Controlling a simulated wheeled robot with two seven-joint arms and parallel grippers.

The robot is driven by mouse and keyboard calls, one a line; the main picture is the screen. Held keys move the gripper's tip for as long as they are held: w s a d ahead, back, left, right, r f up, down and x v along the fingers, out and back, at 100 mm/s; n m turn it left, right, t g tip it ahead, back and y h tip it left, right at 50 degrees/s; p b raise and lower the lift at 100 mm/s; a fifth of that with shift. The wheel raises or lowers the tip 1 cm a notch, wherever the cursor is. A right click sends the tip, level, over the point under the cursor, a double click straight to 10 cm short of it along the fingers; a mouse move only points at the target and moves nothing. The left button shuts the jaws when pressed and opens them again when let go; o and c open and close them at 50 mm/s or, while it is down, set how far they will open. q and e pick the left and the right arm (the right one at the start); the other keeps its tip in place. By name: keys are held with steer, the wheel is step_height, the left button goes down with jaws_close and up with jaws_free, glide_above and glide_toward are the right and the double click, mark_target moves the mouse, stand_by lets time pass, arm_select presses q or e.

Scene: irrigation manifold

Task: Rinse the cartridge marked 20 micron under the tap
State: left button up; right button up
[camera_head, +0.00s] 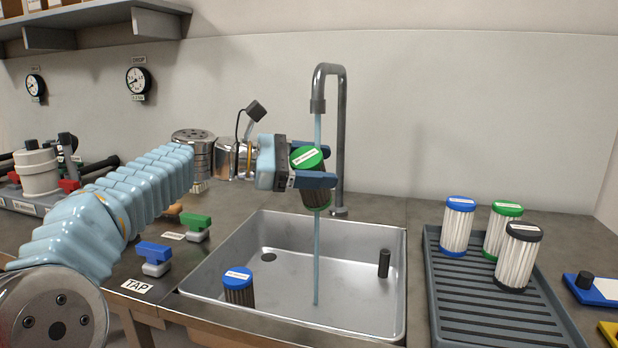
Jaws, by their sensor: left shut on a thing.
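My left gripper (312,180) is shut on a dark cartridge with a green cap (307,158). It holds the cartridge, slightly tilted, above the sink (290,222) and under the spout of the grey tap (341,130). A stream of water (317,255) runs from the spout, meets the cartridge and falls to the basin floor. The cap carries a white label, too small to read here. A dark cartridge with a blue cap (239,285) stands in the sink at the front left. A blue valve handle (155,252) stands by the TAP label (136,286). My right gripper is out of view.
A dark ribbed tray (455,315) right of the sink holds white cartridges with blue (459,225), green (501,228) and black (519,257) caps. A black cylinder (384,263) stands in the sink. A green-handled valve (195,225) sits left of the sink.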

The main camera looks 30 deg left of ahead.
arm_select(q)
steer(key=shift+d, duration=0.25)
steer(key=shift+a+p, duration=0.3)
steer(key=shift+a, duration=0.3)
steer(key=shift+d, duration=0.6)
steer(key=shift+a+r, duration=0.1)
steer(key=shift+a, duration=0.05)
